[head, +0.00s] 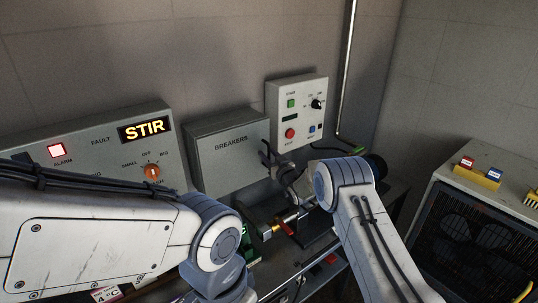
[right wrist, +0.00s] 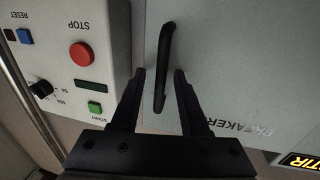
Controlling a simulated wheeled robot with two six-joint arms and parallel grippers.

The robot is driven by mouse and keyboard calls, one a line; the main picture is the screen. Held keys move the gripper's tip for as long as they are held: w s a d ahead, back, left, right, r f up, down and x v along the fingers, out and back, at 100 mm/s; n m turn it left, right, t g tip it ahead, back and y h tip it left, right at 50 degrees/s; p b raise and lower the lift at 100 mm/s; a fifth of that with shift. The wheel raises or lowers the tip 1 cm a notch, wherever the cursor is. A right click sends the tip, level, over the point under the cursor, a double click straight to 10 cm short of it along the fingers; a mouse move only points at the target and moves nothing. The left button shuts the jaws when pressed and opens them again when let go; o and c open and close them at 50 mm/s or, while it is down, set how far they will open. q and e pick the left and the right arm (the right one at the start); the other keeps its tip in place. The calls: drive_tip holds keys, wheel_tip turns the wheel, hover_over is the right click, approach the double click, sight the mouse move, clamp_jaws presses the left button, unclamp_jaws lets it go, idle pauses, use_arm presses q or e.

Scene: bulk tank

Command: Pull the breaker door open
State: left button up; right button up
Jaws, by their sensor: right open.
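The grey breaker door (head: 228,165), lettered BREAKERS, is on a box against the back wall and looks closed. In the right wrist view the door (right wrist: 240,60) fills the right part, with its dark bar handle (right wrist: 164,60) near its edge. My right gripper (head: 270,157) is at the door's right side. In the right wrist view its open fingers (right wrist: 159,74) stand on either side of the handle, with gaps visible. In the head view the handle is hard to make out behind the gripper. My left arm crosses the lower left; its gripper does not show.
An alarm panel (head: 92,148) with a lit STIR sign (head: 144,130) stands left of the breaker box. A start/stop panel (head: 296,95) is close on its right. Pipework with a red handle (head: 284,228) is below. A vented unit (head: 480,215) stands at the right.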

drive_tip(key=shift+c, duration=0.3)
clamp_jaws()
idle(1.1)
